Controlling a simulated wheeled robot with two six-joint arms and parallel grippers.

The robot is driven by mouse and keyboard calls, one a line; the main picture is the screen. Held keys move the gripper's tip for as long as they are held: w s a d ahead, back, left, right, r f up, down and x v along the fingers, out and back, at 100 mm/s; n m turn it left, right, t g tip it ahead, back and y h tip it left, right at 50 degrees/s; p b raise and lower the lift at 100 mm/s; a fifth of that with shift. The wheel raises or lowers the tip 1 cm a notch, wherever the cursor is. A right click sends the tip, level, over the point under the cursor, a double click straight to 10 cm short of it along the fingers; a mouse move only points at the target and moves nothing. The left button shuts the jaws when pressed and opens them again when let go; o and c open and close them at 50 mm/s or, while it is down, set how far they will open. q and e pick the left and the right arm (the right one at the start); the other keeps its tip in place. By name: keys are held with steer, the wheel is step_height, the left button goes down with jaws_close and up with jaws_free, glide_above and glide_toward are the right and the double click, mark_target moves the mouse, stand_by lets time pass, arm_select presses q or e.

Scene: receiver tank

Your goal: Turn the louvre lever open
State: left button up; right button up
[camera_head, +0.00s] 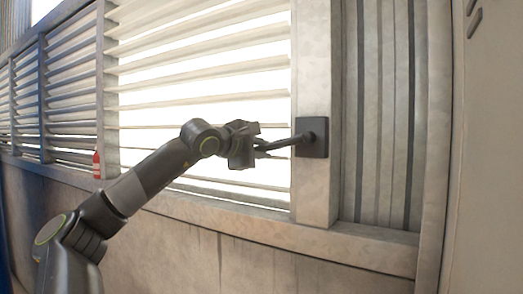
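The louvre lever (288,143) is a dark rod that sticks out to the left, nearly level, from a black square mount (313,137) on a pale post. My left gripper (263,147) reaches in from the left and is at the lever's free end, with its dark fingers overlapping the tip. Whether the fingers are closed on the lever or only around it cannot be made out. The louvre slats (205,68) behind the arm are pale, with bright light between them. My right gripper is not in view.
The pale post (313,60) and a ledge (250,217) frame the louvre. A small red and white object (96,164) stands on the ledge at the left. A ribbed panel (380,110) and a pale wall close off the right side.

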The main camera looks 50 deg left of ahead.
arm_select(q)
steer(key=o, duration=0.4)
steer(key=shift+r, duration=0.15)
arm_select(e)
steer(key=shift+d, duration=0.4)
